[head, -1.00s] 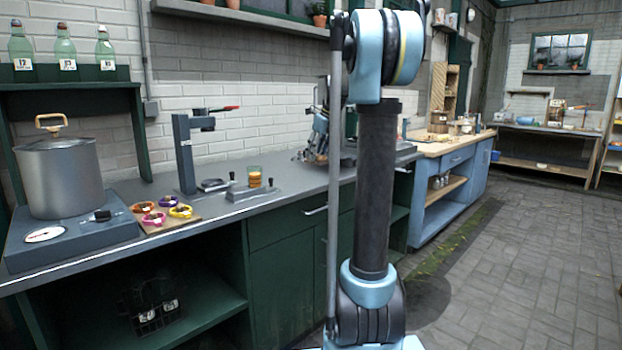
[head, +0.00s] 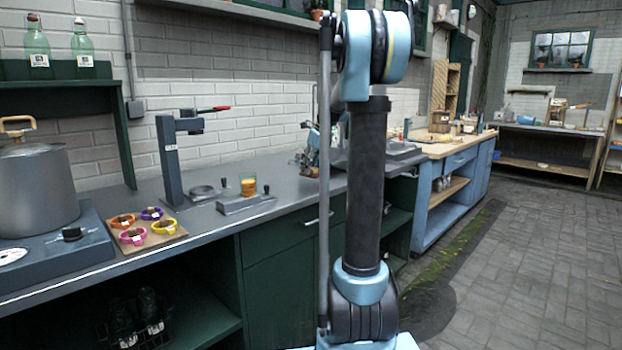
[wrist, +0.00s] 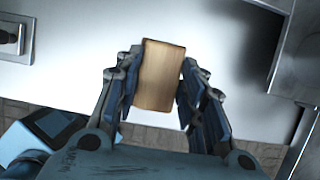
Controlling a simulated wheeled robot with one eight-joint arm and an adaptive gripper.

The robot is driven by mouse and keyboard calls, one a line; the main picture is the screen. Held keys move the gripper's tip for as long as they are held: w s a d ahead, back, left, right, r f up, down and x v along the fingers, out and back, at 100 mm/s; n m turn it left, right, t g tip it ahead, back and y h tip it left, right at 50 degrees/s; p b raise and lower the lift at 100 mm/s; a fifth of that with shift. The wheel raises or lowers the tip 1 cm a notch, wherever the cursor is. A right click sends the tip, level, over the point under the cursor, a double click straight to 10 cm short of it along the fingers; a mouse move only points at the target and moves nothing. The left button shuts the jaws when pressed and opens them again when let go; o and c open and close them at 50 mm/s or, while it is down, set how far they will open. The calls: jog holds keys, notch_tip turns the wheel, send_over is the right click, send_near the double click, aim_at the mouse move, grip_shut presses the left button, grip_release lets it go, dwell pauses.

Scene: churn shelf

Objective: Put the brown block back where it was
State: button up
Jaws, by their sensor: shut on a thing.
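The brown block (wrist: 161,76) shows in the wrist view as an upright, wood-toned rectangle. My gripper (wrist: 158,92) is shut on it, with one finger pressed on each long side. A pale grey surface lies behind the block in that view, and I cannot tell how far off it is. In the head view my own arm stands in the middle.
A grey counter (head: 95,282) runs along the left wall. A blue wooden bench (head: 437,205) stands beyond. The paved floor (head: 540,240) at right is clear.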

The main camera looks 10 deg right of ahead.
aim_at(314, 168)
jog(key=shift+s+f, duration=0.1)
jog(key=shift+f, duration=1.95)
jog(key=o, duration=1)
jog(key=shift+r, duration=0.1)
jog(key=v, duration=1.2)
jog(key=s+a+f+n+h, duration=0.1)
jog(key=s+f+n, duration=0.8)
jog(key=s, duration=0.4)
jog(key=s+f+n+g, duration=0.1)
jog(key=s+f+n, duration=0.8)
jog(key=s, duration=0.4)
jog(key=s+a+f+n+h, duration=0.1)
jog(key=s+f+n, duration=0.9)
jog(key=s, duration=0.4)
jog(key=shift+a+n+h, duration=0.3)
jog(key=shift+a+n, duration=0.1)
jog(key=shift+n, duration=0.1)
